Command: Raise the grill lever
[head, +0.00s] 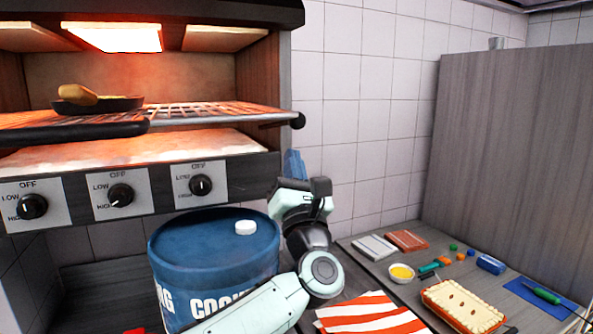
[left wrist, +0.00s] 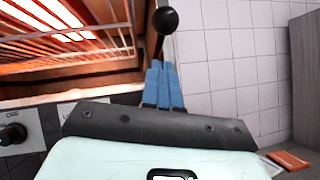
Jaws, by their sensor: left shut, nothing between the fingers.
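The grill (head: 155,170) glows orange at the upper left. Its lever ends in a round black knob (head: 298,120) at the right side of the rack. In the left wrist view the fingers (left wrist: 163,84) point toward the knob and cover the lower rod. I cannot tell whether they touch it. My right gripper is out of view.
A dark pan (head: 97,103) with food sits on the grill rack (head: 215,112). A blue drum (head: 215,260) stands below the grill, beside my left arm. The counter (head: 375,275) at right holds a striped cloth (head: 370,314), a pie (head: 462,306) and several small items.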

